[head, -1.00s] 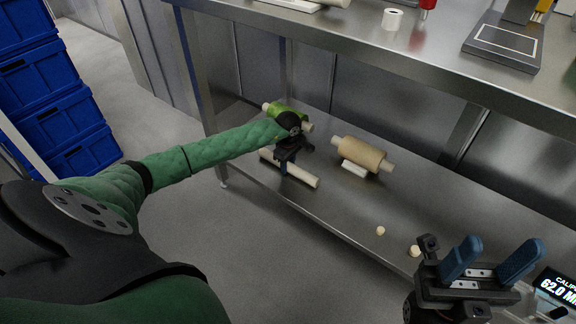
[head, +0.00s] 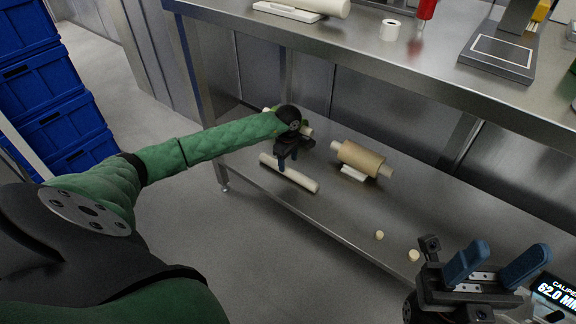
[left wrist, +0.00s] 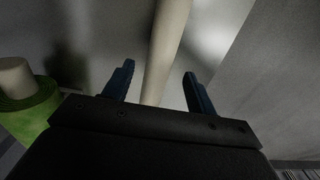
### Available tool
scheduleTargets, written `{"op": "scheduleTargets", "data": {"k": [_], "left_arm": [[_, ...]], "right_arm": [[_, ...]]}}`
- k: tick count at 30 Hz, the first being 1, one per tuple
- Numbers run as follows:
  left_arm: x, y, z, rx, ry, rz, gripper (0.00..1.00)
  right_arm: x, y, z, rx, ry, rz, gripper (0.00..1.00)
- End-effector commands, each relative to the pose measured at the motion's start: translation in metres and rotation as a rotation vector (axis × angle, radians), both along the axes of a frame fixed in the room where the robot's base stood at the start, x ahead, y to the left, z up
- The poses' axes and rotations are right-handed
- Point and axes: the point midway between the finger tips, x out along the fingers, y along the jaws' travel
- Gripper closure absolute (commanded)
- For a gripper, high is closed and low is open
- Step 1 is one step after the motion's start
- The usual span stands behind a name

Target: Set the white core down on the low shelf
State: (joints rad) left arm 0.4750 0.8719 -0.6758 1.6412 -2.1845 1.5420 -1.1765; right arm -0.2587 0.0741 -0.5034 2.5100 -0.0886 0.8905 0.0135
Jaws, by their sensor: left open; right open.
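The white core (head: 290,174) is a long pale rod lying on the low shelf (head: 330,207), near its front edge. In the left wrist view the core (left wrist: 165,45) runs between the two blue fingers, with a gap on each side. My left gripper (head: 288,162) is open just above the core. It also shows in the left wrist view (left wrist: 158,88). My right gripper (head: 495,264) is open and empty at the lower right, its fingers pointing up. The core's middle is partly hidden by the left gripper in the head view.
A green roll (left wrist: 28,105) on a pale core lies behind the left gripper, mostly hidden in the head view. A tan roll (head: 361,157) rests on a white block (head: 353,173) to the right. Two short pale pieces (head: 379,235) lie near the shelf's front edge.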

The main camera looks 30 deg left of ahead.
Motion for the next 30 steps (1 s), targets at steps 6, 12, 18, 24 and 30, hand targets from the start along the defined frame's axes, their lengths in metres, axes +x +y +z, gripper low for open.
{"op": "scheduleTargets", "data": {"k": [6, 12, 18, 24, 30], "left_arm": [[0.001, 0.001, 0.045, 0.001, -0.001, 0.0, 0.43], [0.0, 0.0, 0.066, 0.0, 0.0, -0.001, 0.43], [0.0, 0.0, 0.072, 0.0, 0.001, 0.0, 0.43], [0.0, 0.0, 0.072, 0.0, 0.001, 0.0, 0.43], [0.0, 0.0, 0.072, 0.0, 0.001, 0.0, 0.43]], "right_arm": [[-0.001, -0.003, 0.016, 0.02, -0.004, 0.01, 0.5], [-0.001, -0.005, 0.022, 0.033, -0.009, 0.013, 0.5], [-0.001, -0.006, 0.023, 0.039, -0.013, 0.015, 0.5], [-0.001, -0.006, 0.023, 0.04, -0.012, 0.014, 0.5], [-0.001, -0.006, 0.023, 0.039, -0.011, 0.014, 0.5]]}}
